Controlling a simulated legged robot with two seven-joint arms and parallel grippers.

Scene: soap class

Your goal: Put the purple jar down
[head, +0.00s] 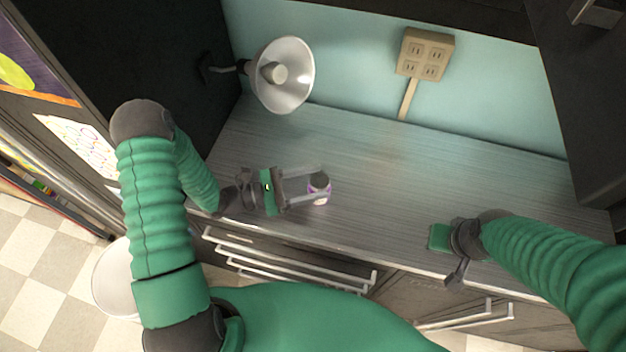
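The purple jar (319,188) is small, with a dark lid and a purple-and-white side. It is upright at the counter's front part, left of centre. My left gripper (318,184) reaches in from the left, with one finger on the far side of the jar and one on the near side. The fingers appear to touch the jar. Whether the jar's base rests on the counter is hard to tell. My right gripper (450,250) is at the counter's front edge on the right, away from the jar. Its fingers are mostly hidden.
The grey wood-grain counter (400,175) is clear behind and to the right of the jar. A lamp (283,75) hangs at the back left. A socket box (425,54) is on the blue wall. Drawer handles (290,265) stick out below the front edge.

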